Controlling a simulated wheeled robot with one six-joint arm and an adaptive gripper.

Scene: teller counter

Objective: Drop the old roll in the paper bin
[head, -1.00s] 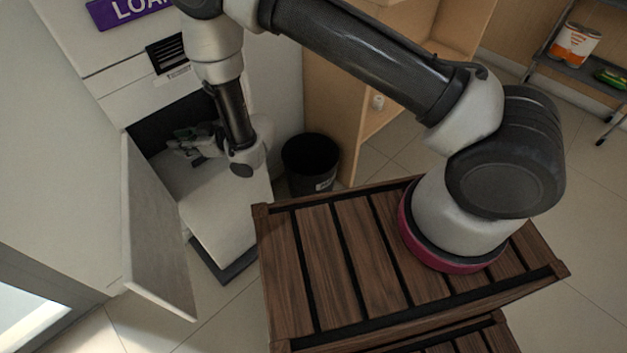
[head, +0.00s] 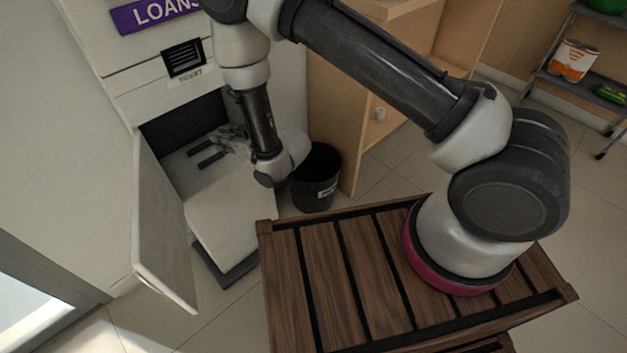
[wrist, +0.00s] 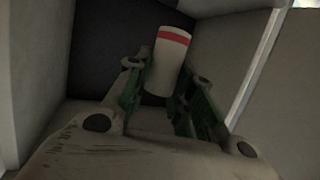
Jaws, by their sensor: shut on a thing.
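The old roll (wrist: 165,62) is white with a red band near its top end. In the wrist view it stands between the green-padded fingers of my gripper (wrist: 160,88), which is shut on it. In the head view my gripper (head: 233,136) is at the open compartment of the white kiosk, and the roll cannot be made out there. The paper bin (head: 316,182) is black with a pale label and stands on the floor just right of the kiosk, beside my wrist in the picture. Its inside is dark.
The kiosk door (head: 163,225) hangs open at the left. A wooden cabinet (head: 345,125) stands right of the bin. A shelf with a can (head: 573,60) is at the far right. Floor (head: 400,165) between them is clear.

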